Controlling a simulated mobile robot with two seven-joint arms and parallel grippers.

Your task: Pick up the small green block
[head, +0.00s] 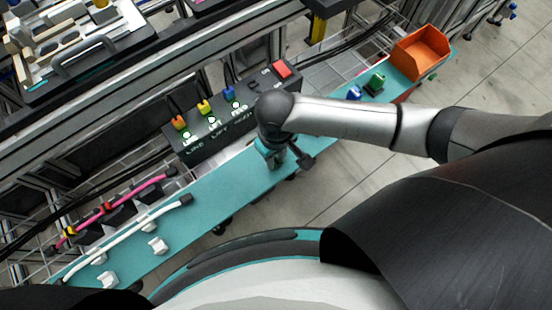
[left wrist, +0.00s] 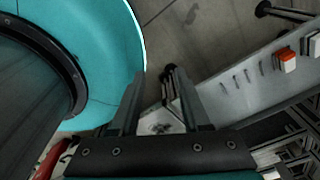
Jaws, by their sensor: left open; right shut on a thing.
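A green block (head: 377,80) stands on the teal shelf (head: 215,205), next to a blue block (head: 354,93), short of the orange bin. My right gripper (head: 276,160) is low over the middle of the shelf, to the left of these blocks. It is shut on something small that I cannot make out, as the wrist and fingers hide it. My left gripper (left wrist: 157,88) shows only in the left wrist view. Its fingers are apart, with nothing seen between them.
An orange bin (head: 420,52) stands at the shelf's right end. A black control box (head: 225,113) with coloured switches and a red button lies behind the shelf. White clips (head: 158,245) and a white cable (head: 130,228) are at the left. A red-orange block (left wrist: 287,60) shows in the left wrist view.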

